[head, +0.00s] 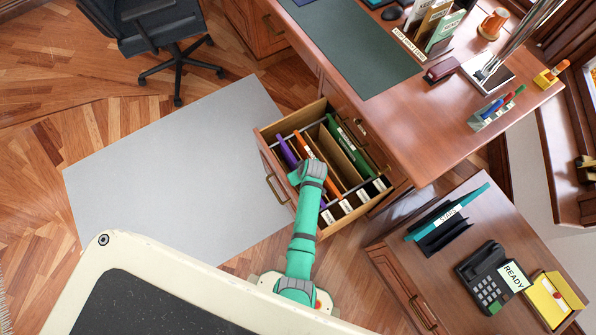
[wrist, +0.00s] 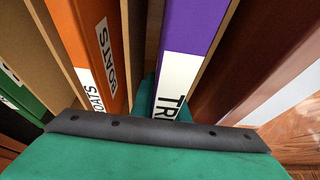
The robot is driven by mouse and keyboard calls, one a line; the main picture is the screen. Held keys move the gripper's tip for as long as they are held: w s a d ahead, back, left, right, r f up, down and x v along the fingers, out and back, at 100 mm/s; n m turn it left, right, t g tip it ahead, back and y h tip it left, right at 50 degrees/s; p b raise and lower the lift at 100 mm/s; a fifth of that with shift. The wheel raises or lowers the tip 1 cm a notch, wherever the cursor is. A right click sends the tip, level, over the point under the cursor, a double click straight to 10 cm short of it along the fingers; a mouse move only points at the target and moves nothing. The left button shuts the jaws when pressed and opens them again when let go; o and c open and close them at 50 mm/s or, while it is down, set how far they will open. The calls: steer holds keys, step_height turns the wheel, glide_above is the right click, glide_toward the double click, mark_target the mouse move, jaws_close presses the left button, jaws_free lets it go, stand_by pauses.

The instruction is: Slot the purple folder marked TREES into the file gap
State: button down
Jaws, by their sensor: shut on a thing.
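The purple folder (head: 286,152) stands in the open drawer (head: 266,152), near its left side. In the wrist view the purple folder (wrist: 187,28) shows a white label beginning "TR", the rest hidden by my gripper. My gripper (head: 308,172) reaches down over the drawer and is shut on this folder; its teal finger shows behind the folder in the wrist view (wrist: 150,92). The orange folder (wrist: 95,40), marked BOATS, stands to the left there, apart from the purple one. The drawer's brown wall (wrist: 235,60) is close on the right. The folder's bottom edge is hidden.
A green folder (head: 350,150) stands farther right in the drawer, among tan dividers. The desk (head: 430,120) rises behind the drawer. A side cabinet (head: 415,270) with a phone (head: 484,277) stands at right. The grey mat (head: 170,170) at left is clear.

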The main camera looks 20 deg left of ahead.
steer(key=shift+f, duration=0.7)
steer(key=c, duration=1.6)
jaws_free()
steer(key=shift+c, duration=0.2)
steer(key=v, duration=1)
steer(key=shift+d+r, duration=0.1)
steer(key=shift+r, duration=0.25)
steer(key=shift+s, duration=0.1)
